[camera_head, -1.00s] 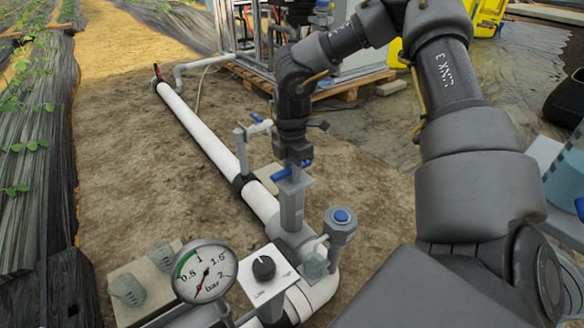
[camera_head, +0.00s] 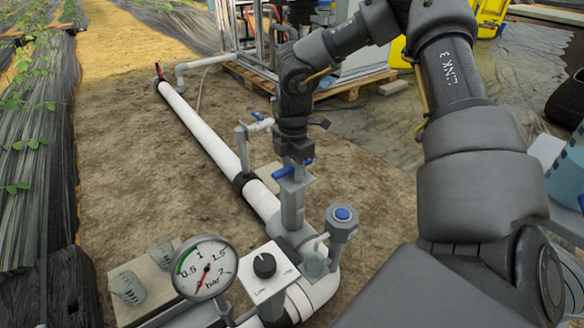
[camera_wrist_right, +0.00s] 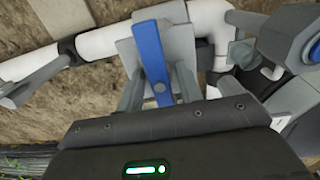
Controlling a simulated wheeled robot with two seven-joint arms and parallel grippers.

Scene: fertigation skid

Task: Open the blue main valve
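The blue main valve's lever handle (camera_head: 285,170) sits on top of a grey upright post (camera_head: 292,203) on the white pipe. My right gripper (camera_head: 295,158) points down over the handle, and part of the handle is hidden behind it. In the right wrist view the blue lever (camera_wrist_right: 150,55) runs up and away between the two grey fingers of my right gripper (camera_wrist_right: 160,88). The fingers stand apart with the lever between them. Whether either one touches the lever cannot be told. My left gripper is not in view.
A pressure gauge (camera_head: 205,267) and a white box with a black knob (camera_head: 265,266) stand in front of the valve. A blue-capped grey fitting (camera_head: 342,222) is close on its right. A smaller blue-handled tap (camera_head: 262,124) is behind left. Bare soil (camera_head: 130,130) lies left.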

